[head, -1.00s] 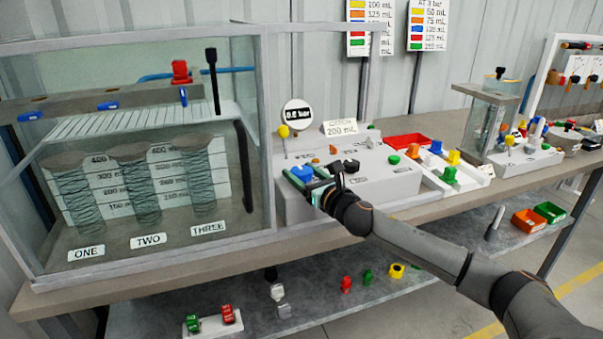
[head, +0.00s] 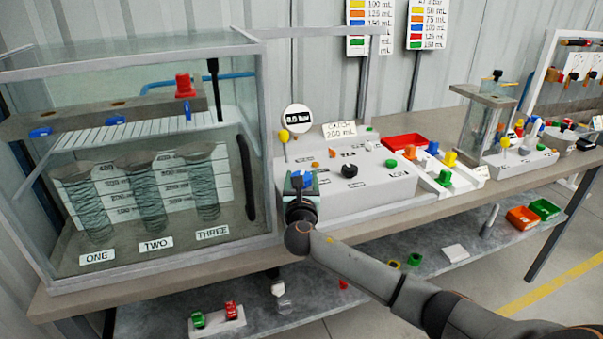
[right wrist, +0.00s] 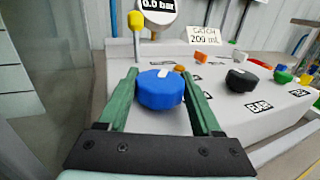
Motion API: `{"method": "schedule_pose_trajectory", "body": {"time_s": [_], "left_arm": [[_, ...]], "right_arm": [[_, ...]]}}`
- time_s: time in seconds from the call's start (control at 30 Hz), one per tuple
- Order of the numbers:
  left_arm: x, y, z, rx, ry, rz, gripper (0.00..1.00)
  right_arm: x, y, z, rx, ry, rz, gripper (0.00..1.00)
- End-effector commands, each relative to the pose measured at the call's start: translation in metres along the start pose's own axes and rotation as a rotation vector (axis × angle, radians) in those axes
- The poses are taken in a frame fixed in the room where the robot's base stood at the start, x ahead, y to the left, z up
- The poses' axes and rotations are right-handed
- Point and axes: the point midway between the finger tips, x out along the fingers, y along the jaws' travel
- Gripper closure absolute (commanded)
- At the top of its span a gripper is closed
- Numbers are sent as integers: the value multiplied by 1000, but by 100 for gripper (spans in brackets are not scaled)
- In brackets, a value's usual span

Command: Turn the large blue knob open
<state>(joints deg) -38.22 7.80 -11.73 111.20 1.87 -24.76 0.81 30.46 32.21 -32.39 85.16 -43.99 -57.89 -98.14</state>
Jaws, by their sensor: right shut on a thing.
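The large blue knob (right wrist: 160,91) stands on the left part of the grey control box, with a white mark on its top. In the right wrist view it sits between the two green fingers of my right gripper (right wrist: 162,100), which is shut on it. In the head view the right gripper (head: 301,183) covers much of the blue knob (head: 303,179) from the front. My left gripper is not in view.
A gauge (head: 297,118) and a yellow knob (head: 284,135) stand behind the blue knob. A black knob (head: 349,171) and a green button (head: 391,163) are to its right. The glass tank (head: 262,150) is close on the left.

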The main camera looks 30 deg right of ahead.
Motion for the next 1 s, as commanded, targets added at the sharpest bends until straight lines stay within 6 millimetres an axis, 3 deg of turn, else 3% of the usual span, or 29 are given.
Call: {"method": "schedule_pose_trajectory", "body": {"time_s": [0.7,0.73,1.0], "left_arm": [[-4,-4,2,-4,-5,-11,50],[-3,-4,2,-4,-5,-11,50],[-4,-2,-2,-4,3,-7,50]], "right_arm": [[0,0,0,-1,-1,-89,90],[0,0,0,-1,-1,-89,32],[0,0,0,-1,-1,-89,4]]}}
